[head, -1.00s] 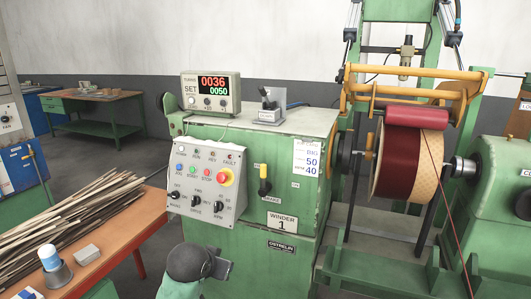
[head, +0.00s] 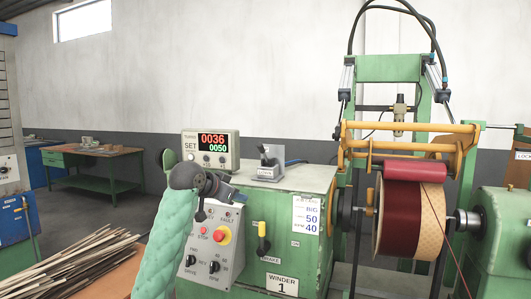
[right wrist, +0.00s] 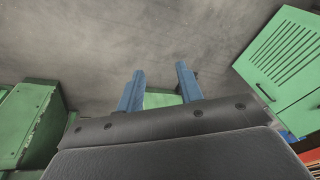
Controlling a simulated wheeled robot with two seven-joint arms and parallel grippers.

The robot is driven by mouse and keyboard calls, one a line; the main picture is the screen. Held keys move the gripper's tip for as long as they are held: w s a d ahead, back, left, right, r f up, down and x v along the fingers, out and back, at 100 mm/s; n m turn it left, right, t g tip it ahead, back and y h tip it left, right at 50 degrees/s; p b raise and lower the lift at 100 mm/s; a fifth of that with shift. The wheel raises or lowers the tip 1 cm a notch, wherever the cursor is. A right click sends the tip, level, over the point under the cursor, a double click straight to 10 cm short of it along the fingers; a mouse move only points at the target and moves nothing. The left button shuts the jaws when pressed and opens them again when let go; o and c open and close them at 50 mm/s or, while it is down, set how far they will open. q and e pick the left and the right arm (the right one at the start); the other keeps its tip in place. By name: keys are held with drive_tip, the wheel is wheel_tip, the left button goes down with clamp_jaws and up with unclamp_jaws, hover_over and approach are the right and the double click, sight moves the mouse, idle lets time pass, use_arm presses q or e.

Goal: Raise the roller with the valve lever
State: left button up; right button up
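The valve lever (head: 265,155) is a small black handle on a grey bracket (head: 267,174) on top of the green winder cabinet, tilted to the upper left. The red roller (head: 415,171) lies against the top of the dark red coil (head: 402,222), below yellow bars.
A counter display (head: 211,149) stands left of the lever. The control panel (head: 207,265) with a red stop button and the yellow-black brake lever (head: 263,238) are on the cabinet front. Wooden strips (head: 70,262) lie at lower left. Air above the cabinet is clear.

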sight(260, 148)
use_arm(q)
drive_tip(key=w+d+r+m+g+h, duration=0.2)
drive_tip(key=w+r+m+g+h, duration=0.1)
drive_tip(key=w+r+m+h, duration=0.8)
use_arm(e)
drive_tip(key=w+a+f+t+y, duration=0.1)
drive_tip(key=w+a+t, duration=0.1)
drive_tip(key=w+a, duration=0.15)
use_arm(q)
drive_tip(key=shift+m+y, duration=0.3)
drive_tip(key=shift+y, duration=0.4)
drive_tip(key=x, duration=0.3)
drive_tip(key=p+x, duration=0.1)
drive_tip(key=x, duration=0.1)
drive_tip(key=shift+s+d+r, duration=0.2)
drive_tip(key=shift+s+r, duration=0.05)
drive_tip(key=shift+r, duration=0.1)
drive_tip(key=shift+x, duration=0.95)
use_arm(e)
drive_tip(key=shift+g, duration=0.3)
drive_tip(key=shift+s+d+r, duration=0.4)
drive_tip(key=shift+d+r, duration=0.25)
drive_tip(key=shift+r, duration=0.05)
drive_tip(key=shift+s+d+r, duration=0.4)
drive_tip(key=shift+d+r, duration=0.25)
use_arm(q)
clamp_jaws()
